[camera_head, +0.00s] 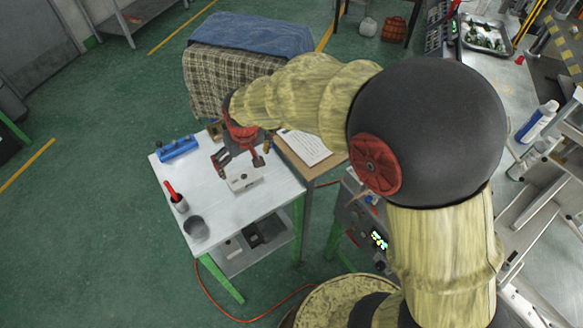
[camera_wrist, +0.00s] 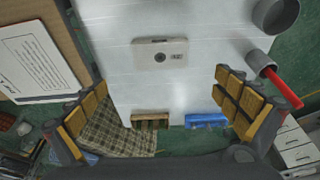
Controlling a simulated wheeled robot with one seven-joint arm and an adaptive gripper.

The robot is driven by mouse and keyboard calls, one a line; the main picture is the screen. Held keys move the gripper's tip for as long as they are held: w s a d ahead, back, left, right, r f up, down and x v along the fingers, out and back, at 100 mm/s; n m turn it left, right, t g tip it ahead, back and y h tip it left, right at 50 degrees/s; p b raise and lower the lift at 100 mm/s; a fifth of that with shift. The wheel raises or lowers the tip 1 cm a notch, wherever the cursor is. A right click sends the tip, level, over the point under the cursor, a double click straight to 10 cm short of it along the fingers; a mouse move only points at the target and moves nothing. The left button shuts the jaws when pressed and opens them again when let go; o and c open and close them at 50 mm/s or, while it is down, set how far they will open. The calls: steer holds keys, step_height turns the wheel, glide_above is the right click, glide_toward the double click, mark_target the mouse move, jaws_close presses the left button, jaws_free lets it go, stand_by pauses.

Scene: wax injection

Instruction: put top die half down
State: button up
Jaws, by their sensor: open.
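A pale metal die block (camera_head: 243,179) with a dark round hole lies flat on the white table (camera_head: 205,180), near its middle. In the wrist view the die block (camera_wrist: 160,55) shows its upper face, with a round hole and a small marking. I cannot tell whether it is one half or both halves together. My gripper (camera_head: 240,161) is above and slightly behind the block. In the wrist view my gripper (camera_wrist: 160,84) has its padded fingers wide apart, with nothing between them. The block is apart from the fingers.
A blue rack (camera_head: 178,149) stands at the table's back left. A cup with a red-handled tool (camera_head: 174,196) and a grey pot (camera_head: 195,228) stand at the left front. A wooden block (camera_wrist: 151,120) sits near the rack. A paper sheet (camera_head: 305,147) lies on the wooden surface at right.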

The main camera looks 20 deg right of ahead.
steer(key=s+d+r+m+t, duration=0.2)
steer(key=s+d+r, duration=0.75)
steer(key=r, duration=0.35)
steer(key=s+d+r, duration=0.2)
steer(key=s+d, duration=0.1)
steer(key=s, duration=0.4)
steer(key=s+d+r+m, duration=0.1)
steer(key=s+d+r, duration=0.1)
steer(key=s, duration=0.6)
steer(key=shift+d+r+t+h, duration=0.15)
steer(key=shift+d+t+h, duration=0.25)
steer(key=shift+d, duration=0.15)
steer(key=shift+f+b, duration=0.8)
steer(key=shift+b, duration=0.05)
